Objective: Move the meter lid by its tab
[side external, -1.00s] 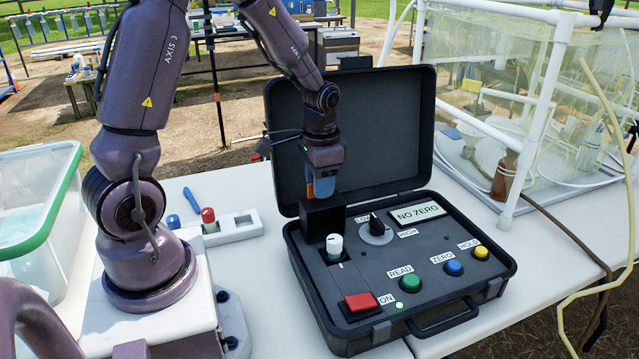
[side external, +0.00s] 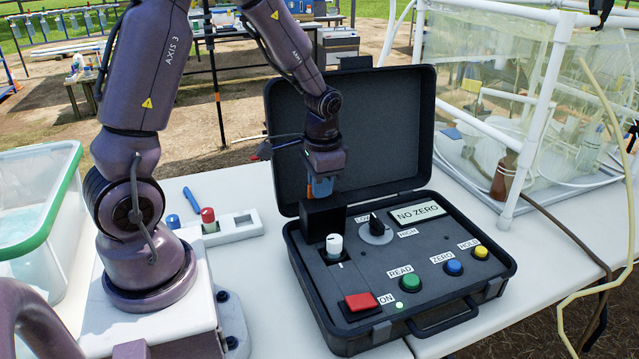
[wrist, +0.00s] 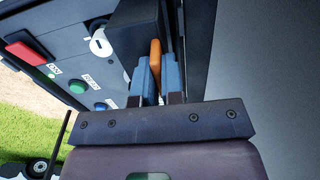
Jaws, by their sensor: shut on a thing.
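The meter is an open black case; the small black block-shaped lid (side external: 323,218) stands up at the back left of its panel. In the wrist view the lid (wrist: 137,42) shows close by, with its orange tab (wrist: 155,62) between my blue fingertips. My gripper (side external: 321,188) is at the lid's upper end, behind it in the side view, and also shows in the wrist view (wrist: 160,82). It is shut on the tab. A white-capped vial (side external: 334,243) stands in the panel just in front of the lid.
The panel has a LOW/HIGH knob (side external: 376,224), a "NO ZERO" display (side external: 417,214), a red switch (side external: 361,301) and several round buttons. The raised case cover (side external: 390,135) stands close behind my gripper. A white vial rack (side external: 230,230) sits left of the case.

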